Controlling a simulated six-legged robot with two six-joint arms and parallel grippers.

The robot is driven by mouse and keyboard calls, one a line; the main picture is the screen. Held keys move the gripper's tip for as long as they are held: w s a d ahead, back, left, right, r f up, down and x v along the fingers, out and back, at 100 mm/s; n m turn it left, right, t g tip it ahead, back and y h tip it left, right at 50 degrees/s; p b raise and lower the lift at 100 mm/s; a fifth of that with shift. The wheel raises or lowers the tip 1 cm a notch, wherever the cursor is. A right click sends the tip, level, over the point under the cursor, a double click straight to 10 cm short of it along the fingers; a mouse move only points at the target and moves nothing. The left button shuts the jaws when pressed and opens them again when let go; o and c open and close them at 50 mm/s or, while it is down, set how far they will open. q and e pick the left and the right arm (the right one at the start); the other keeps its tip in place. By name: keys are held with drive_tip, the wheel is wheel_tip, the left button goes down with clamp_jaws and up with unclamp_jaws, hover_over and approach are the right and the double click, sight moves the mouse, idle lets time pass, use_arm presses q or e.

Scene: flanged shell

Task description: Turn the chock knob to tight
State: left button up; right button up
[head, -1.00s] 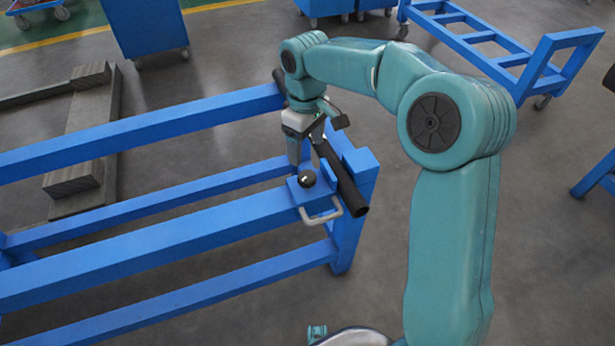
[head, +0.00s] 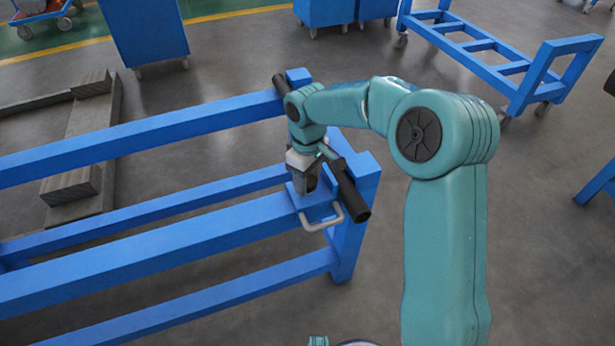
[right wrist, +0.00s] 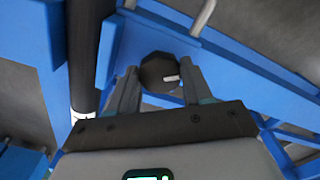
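The black round chock knob (right wrist: 155,72) sits on a blue block (head: 318,208) at the right end of the blue rack. Its white mark points right in the right wrist view. In the head view the knob is hidden behind my right gripper (head: 305,188), which points down over the block. In the right wrist view the fingers of my right gripper (right wrist: 161,88) are apart, one on each side of the knob. I cannot tell whether they touch it. My left gripper is not in view.
A black bar (head: 348,192) runs right beside my right gripper. A grey handle (head: 335,221) sticks out at the block's front. Blue rack rails (head: 150,253) extend left. A blue cart (head: 490,60) stands at the back right, with bare floor between.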

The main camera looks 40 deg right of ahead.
drive_tip(key=shift+c, duration=1)
drive_tip(key=shift+r+m+p, duration=0.1)
drive_tip(key=shift+m+p, duration=0.2)
drive_tip(key=shift+m, duration=0.5)
drive_tip(key=shift+m+p, duration=0.35)
drive_tip(key=shift+m, duration=0.45)
drive_tip(key=o, duration=1)
drive_tip(key=shift+o, duration=0.2)
